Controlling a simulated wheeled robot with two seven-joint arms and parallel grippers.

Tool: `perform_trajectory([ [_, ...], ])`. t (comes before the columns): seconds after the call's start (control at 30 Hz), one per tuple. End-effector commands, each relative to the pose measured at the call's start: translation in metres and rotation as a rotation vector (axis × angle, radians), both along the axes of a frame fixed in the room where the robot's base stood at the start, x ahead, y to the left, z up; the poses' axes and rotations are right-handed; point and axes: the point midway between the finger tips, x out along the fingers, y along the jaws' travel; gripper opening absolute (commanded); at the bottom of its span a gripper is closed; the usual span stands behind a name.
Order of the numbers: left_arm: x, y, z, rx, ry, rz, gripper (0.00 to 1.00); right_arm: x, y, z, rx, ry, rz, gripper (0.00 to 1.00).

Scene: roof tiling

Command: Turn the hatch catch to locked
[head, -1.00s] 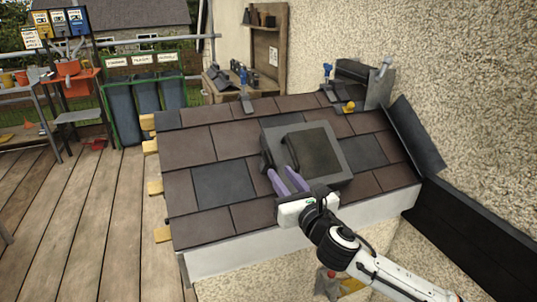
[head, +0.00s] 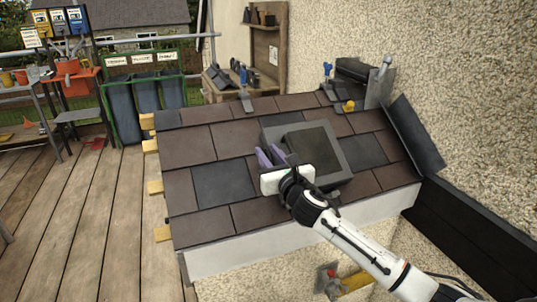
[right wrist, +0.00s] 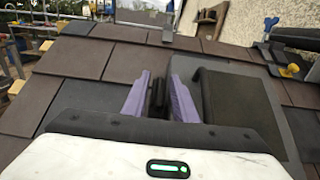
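The roof hatch (head: 335,140) is a dark grey square unit with a raised lid, set in the brown tiles. In the right wrist view the hatch (right wrist: 240,105) is just right of my fingers. The hatch catch (right wrist: 158,97) is a narrow dark upright piece at the lid's left side, between the fingers. In the head view the gripper mostly hides the catch. My left gripper is out of view.
Brown and slate-grey tiles (head: 222,185) surround the hatch. A yellow item (head: 349,106) and a blue-handled tool (head: 327,72) are near the roof's top edge. A pebbled wall (head: 460,90) rises at right. Wooden decking (head: 90,220) is clear at left.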

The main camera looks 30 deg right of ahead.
Motion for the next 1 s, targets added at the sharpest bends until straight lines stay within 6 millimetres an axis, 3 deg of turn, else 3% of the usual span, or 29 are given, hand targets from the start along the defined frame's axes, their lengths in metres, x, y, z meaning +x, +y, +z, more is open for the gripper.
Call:
perform_trajectory([
  [0.1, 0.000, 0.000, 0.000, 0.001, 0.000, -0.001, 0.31, 0.000, 0.000, 0.000, 0.000, 0.000, 0.000, 0.22],
  [0.23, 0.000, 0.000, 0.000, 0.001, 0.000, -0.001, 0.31, 0.000, 0.000, 0.000, 0.000, 0.000, 0.000, 0.00],
  [0.63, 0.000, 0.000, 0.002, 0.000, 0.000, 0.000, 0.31, 0.000, 0.001, 0.000, 0.035, -0.008, -0.047, 0.00],
  [1.0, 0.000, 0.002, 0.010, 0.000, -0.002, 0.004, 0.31, 0.000, 0.000, 0.002, 0.188, -0.046, -0.278, 0.00],
])
